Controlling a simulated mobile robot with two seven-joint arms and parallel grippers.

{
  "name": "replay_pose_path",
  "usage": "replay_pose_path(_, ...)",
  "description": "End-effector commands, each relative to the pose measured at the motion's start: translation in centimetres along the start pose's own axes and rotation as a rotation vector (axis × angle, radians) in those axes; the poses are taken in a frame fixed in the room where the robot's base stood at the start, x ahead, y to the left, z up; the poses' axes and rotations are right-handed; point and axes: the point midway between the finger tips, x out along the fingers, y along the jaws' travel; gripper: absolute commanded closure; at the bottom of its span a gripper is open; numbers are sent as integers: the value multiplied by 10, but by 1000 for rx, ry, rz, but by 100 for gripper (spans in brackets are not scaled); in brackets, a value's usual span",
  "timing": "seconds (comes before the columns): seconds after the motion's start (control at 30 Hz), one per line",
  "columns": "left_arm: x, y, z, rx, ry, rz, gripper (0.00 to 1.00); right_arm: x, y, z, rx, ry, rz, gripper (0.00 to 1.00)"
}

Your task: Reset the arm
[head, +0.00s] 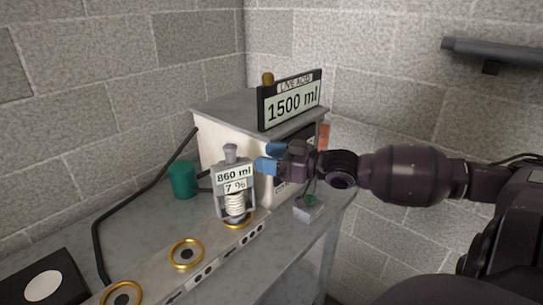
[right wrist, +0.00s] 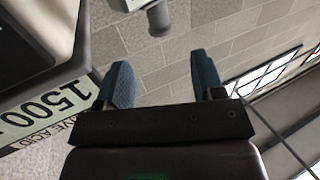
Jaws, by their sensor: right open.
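My right arm comes in from the right in the head view. My left gripper is not in view.
The machine (head: 215,150) carries a 1500 ml sign (head: 291,103). A green cylinder (head: 182,180) stands behind the bottle. A rail with gold rings (head: 186,254) runs along the grey table. A grey wall bar (head: 495,51) is at upper right.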

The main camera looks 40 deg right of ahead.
Motion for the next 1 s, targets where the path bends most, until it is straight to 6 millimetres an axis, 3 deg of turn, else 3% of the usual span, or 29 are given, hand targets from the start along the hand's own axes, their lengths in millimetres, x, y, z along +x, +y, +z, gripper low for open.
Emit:
replay_pose_path(0.67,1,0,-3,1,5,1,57,-2,-1,3,2,-5,2,38)
replay_pose_path(0.77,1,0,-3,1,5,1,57,-5,-6,18,7,-39,15,38)
replay_pose_path(1.0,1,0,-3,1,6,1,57,-30,-44,105,18,-267,98,38)
